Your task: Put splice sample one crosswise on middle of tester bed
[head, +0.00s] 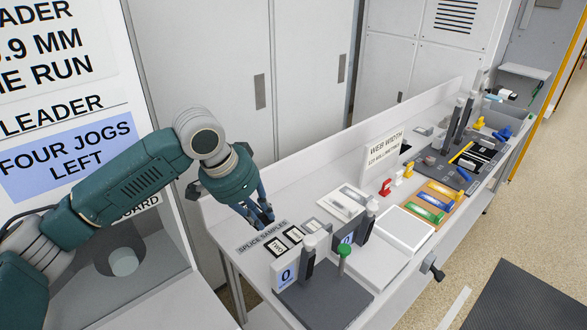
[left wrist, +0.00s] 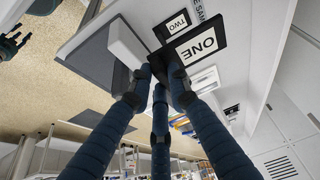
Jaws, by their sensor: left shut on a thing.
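My left gripper (head: 262,218) is over the near left end of the bench, beside the splice samples label (head: 262,236). In the left wrist view its fingers (left wrist: 160,78) are shut on the dark edge of splice sample one (left wrist: 197,46), a black-bordered card reading ONE. The card looks larger than the TWO card (left wrist: 178,23) behind it. The dark grey plate (head: 322,296) at the bench's near end, with upright posts, seems to be the tester bed. It is apart from the gripper. What looks like my right gripper (left wrist: 10,46) is at the left wrist view's edge, too small to read.
A white pad (head: 404,228), coloured strips (head: 430,204) and a web width sign (head: 386,148) are farther along. A raised back wall lines the bench.

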